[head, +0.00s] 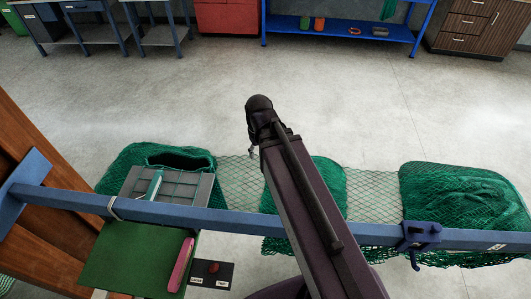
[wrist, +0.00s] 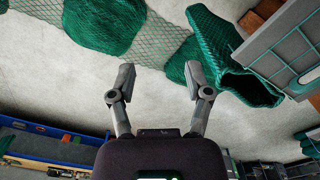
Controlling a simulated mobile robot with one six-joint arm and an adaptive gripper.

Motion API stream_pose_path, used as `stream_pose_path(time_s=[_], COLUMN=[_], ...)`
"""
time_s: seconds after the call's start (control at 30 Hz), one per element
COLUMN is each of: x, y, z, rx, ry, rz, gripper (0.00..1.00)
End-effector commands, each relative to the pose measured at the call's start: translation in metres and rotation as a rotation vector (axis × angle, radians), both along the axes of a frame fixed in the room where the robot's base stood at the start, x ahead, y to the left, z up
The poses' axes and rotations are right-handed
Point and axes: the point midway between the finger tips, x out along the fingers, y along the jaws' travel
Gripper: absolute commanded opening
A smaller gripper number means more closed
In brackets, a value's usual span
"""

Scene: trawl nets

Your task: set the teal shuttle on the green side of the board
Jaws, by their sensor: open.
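The teal shuttle (head: 155,186) lies on a grey panel with grid lines (head: 200,190), left of centre in the head view. Nearer, past the blue rail, is a green board surface (head: 130,262); a pink shuttle-like piece (head: 181,265) lies at its right edge. My gripper (wrist: 161,78) is open and empty in the wrist view, its fingers apart over the floor. The grey panel (wrist: 258,52) shows at the upper right of that view, away from the fingers, with teal strips on it that I cannot clearly tell apart.
A blue rail (head: 330,230) crosses in front, with a dark blue clamp (head: 420,234) at right. Green nets (head: 455,195) hang along it. A small dark card with a red piece (head: 214,268) sits right of the green board. Open floor (head: 400,110) lies beyond.

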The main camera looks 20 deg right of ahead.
Motion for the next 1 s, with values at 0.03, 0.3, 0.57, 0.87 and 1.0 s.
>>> stream_pose_path(time_s=[0.03,0.3,0.57,0.87,1.0], x=[-0.007,-0.013,-0.013,0.001,0.015], y=[-0.007,-0.015,-0.015,0.004,0.031], z=[0.0,0.0,0.0,0.001,0.003], rx=[0.0,0.0,0.0,0.0,0.0], ry=[0.0,0.0,0.0,0.0,0.0], rz=[-0.055,-0.174,-0.171,-0.191,-0.222], gripper=[0.64,0.64,0.64,0.64,0.64])
